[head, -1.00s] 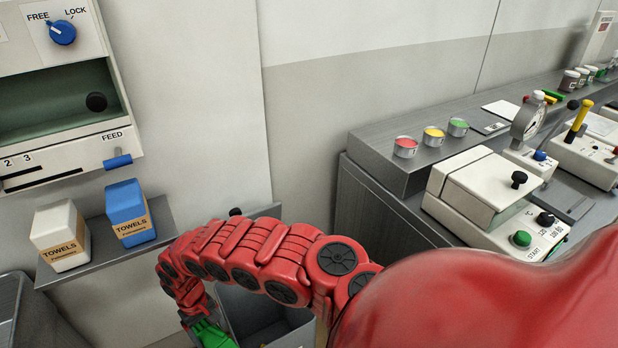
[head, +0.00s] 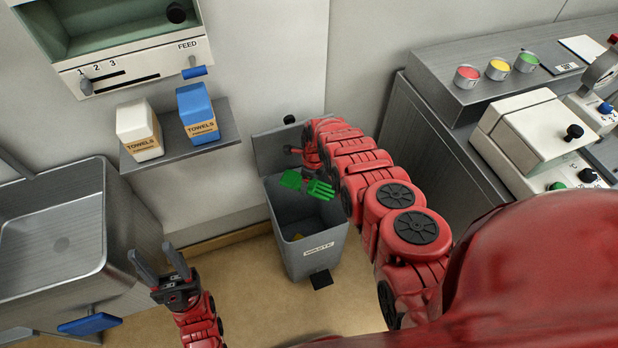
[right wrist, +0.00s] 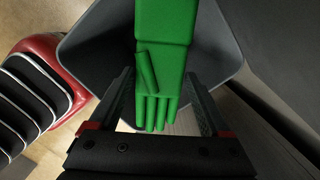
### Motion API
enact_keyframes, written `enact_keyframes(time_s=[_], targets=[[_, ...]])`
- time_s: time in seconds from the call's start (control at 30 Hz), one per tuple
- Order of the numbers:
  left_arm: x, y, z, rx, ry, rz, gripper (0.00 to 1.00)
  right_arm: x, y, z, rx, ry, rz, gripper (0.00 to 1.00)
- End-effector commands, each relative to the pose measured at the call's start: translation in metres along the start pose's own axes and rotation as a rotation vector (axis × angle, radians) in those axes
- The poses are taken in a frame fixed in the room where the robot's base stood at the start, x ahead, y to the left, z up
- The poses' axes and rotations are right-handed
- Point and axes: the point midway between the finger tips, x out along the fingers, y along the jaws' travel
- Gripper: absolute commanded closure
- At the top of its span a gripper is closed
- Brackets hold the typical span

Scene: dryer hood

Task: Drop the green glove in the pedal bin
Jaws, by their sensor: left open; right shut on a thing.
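The green glove (head: 308,186) hangs over the open mouth of the grey pedal bin (head: 310,251) in the head view. The bin's lid stands up at the back, and a black pedal (head: 321,280) shows at its foot. My right gripper (head: 306,177) is shut on the glove above the bin. In the right wrist view the glove (right wrist: 160,65) lies between the fingers, with the bin (right wrist: 95,50) beyond it. My left gripper (head: 160,264) is open and empty, to the left of the bin.
A grey sink (head: 60,230) with a blue handle (head: 89,324) stands at the left. A shelf (head: 176,150) with two towel packs is on the wall behind. A grey cabinet (head: 420,140) stands right of the bin. Some yellow shows inside the bin.

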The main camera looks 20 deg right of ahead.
Motion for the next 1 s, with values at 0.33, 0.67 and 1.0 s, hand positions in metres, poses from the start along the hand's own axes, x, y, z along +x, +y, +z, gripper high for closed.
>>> enact_keyframes(time_s=[0.33,0.67,1.0], targets=[[-0.029,0.001,0.005,0.000,0.000,0.000,0.50,0.030,-0.003,-0.004,0.029,-0.003,-0.007,0.74],[-0.057,0.003,0.010,0.000,0.000,0.000,0.50,0.060,-0.003,-0.009,0.029,-0.003,-0.006,0.74],[-0.056,0.003,0.009,0.000,0.000,0.000,0.50,0.059,-0.002,-0.008,0.028,-0.002,-0.005,0.02]])
